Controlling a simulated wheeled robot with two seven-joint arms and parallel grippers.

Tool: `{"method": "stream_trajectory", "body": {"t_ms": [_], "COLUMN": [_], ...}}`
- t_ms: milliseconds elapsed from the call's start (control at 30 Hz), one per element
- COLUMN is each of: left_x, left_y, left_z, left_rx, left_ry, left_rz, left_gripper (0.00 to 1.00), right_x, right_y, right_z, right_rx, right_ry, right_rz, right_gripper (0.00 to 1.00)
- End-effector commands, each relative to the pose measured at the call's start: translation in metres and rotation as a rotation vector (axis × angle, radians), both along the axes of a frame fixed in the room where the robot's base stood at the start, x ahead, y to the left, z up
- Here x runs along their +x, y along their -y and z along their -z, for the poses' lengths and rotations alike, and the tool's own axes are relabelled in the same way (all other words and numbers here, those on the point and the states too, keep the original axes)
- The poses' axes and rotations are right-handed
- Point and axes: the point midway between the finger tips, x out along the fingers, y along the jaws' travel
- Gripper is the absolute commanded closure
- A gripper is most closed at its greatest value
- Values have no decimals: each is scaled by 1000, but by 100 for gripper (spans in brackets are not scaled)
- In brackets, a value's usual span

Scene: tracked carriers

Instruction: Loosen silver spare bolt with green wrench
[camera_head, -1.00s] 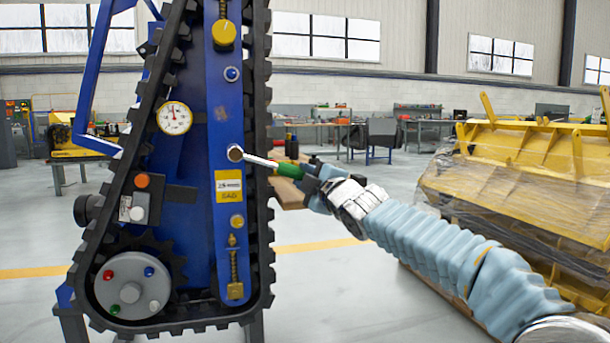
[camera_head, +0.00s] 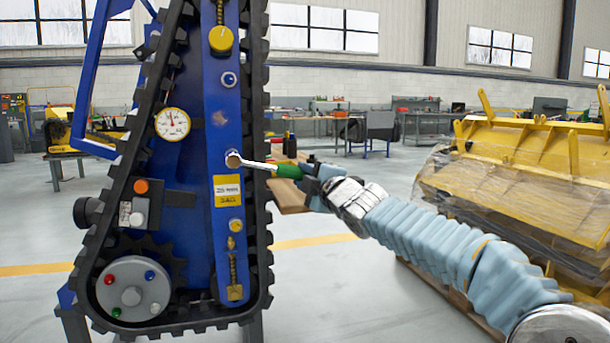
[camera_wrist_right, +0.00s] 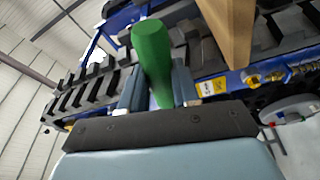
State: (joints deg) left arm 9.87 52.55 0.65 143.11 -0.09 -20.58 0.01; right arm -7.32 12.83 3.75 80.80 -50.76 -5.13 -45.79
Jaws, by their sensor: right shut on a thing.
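The green wrench has a green handle (camera_head: 289,170) and a silver shaft that reaches left to the blue plate of the tracked carrier (camera_head: 226,120). Its head (camera_head: 234,159) is at the silver bolt and covers most of it; I cannot tell how far it is seated. My right gripper (camera_head: 306,174) is shut on the handle, right of the carrier. In the right wrist view, the handle (camera_wrist_right: 152,50) stands between the two fingers of the right gripper (camera_wrist_right: 157,88). My left gripper is not in view.
Black track links (camera_head: 259,220) run close beside the wrench shaft. A gauge (camera_head: 172,124) and a yellow label (camera_head: 228,191) are on the carrier. A wooden board (camera_head: 291,197) is behind the handle. Wrapped yellow machinery (camera_head: 520,185) stands at right, behind my arm.

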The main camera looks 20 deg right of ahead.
Motion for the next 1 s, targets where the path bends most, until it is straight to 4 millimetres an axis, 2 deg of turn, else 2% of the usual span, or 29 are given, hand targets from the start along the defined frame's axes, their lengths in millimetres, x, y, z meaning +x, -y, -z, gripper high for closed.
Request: {"method": "stream_trajectory", "body": {"t_ms": [33,300,700,1000], "left_x": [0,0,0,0], "left_y": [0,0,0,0], "left_z": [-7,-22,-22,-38], "left_rx": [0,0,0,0], "left_ry": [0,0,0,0], "left_rz": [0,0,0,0], "left_gripper": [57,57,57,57], "right_x": [0,0,-1,-1], "right_y": [1,2,2,3], "right_z": [-6,-12,-12,-22], "right_rx": [-10,-55,-65,-106], "right_ry": [3,3,3,3], "right_rz": [0,-1,-1,0], "right_gripper": [100,100,100,100]}}
